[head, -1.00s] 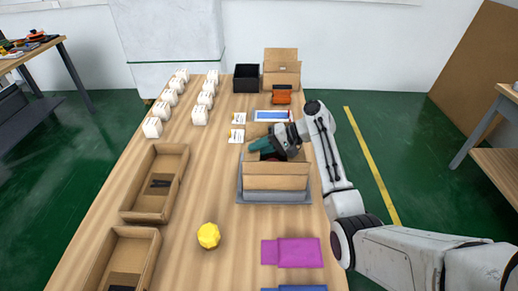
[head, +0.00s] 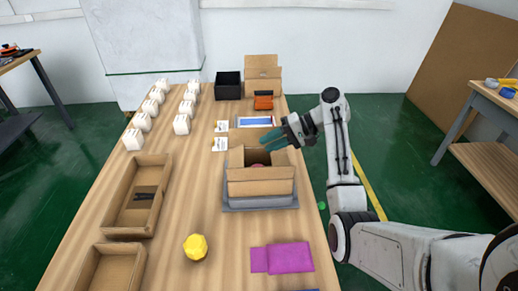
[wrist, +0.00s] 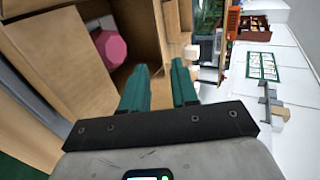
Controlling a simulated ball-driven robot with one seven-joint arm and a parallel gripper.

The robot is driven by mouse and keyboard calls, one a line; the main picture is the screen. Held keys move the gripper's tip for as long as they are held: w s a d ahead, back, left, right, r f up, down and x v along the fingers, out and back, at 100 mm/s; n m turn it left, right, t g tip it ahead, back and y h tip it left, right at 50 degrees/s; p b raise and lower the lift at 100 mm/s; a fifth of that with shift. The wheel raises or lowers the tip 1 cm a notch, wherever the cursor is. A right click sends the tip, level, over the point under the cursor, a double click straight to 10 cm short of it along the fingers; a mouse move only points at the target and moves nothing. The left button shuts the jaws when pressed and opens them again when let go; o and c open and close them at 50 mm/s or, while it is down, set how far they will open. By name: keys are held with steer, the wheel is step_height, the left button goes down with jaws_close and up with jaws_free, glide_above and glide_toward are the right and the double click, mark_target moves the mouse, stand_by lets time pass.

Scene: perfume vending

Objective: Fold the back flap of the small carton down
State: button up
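The small carton (head: 260,188) stands open on a grey tray (head: 262,208) in the head view. A pink faceted item (wrist: 111,47) lies inside it in the wrist view. The back flap (head: 247,134) rises behind the opening in the head view, partly hidden by my gripper. My gripper (head: 270,139) has teal fingers and hovers above the carton's back right edge. In the wrist view its fingers (wrist: 160,72) are apart, with cardboard just beyond the tips. Nothing is clearly held between them. I cannot tell whether a finger touches the flap.
A tablet (head: 255,122), white cards (head: 220,145), an orange item (head: 263,100) and a black box (head: 228,86) lie behind. Several white boxes (head: 133,140), brown trays (head: 126,222) and a yellow ball (head: 195,247) are left. A magenta packet (head: 282,258) lies in front.

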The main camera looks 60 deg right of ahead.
steer(key=shift+s+d+r, duration=0.2)
steer(key=shift+s+d, duration=0.05)
steer(key=shift+c, duration=0.3)
steer(key=shift+w, duration=0.1)
steer(key=shift+c, duration=0.9)
steer(key=shift+w+a, duration=0.2)
steer(key=shift+w, duration=0.1)
steer(key=shift+c, duration=0.7)
steer(key=w+g+h, duration=0.1)
steer(key=w, duration=0.1)
steer(key=w+a+g+h+p, duration=0.1)
steer(key=g+h, duration=0.1)
steer(key=shift+w+a+f, duration=0.1)
steer(key=shift+w+a, duration=0.1)
steer(key=shift+w, duration=0.2)
jaws_close()
steer(key=g+h+p, duration=0.3)
steer(key=g+h, duration=0.3)
steer(key=h, duration=0.3)
glide_toward(241, 157)
steer(key=x, duration=0.1)
steer(key=b+x, duration=0.1)
steer(key=x, duration=0.2)
steer(key=shift+w+d+f, duration=0.2)
steer(key=shift+w+f, duration=0.1)
steer(key=shift+s+d+f, duration=0.2)
steer(key=shift+s+f, duration=0.05)
steer(key=shift+f, duration=0.45)
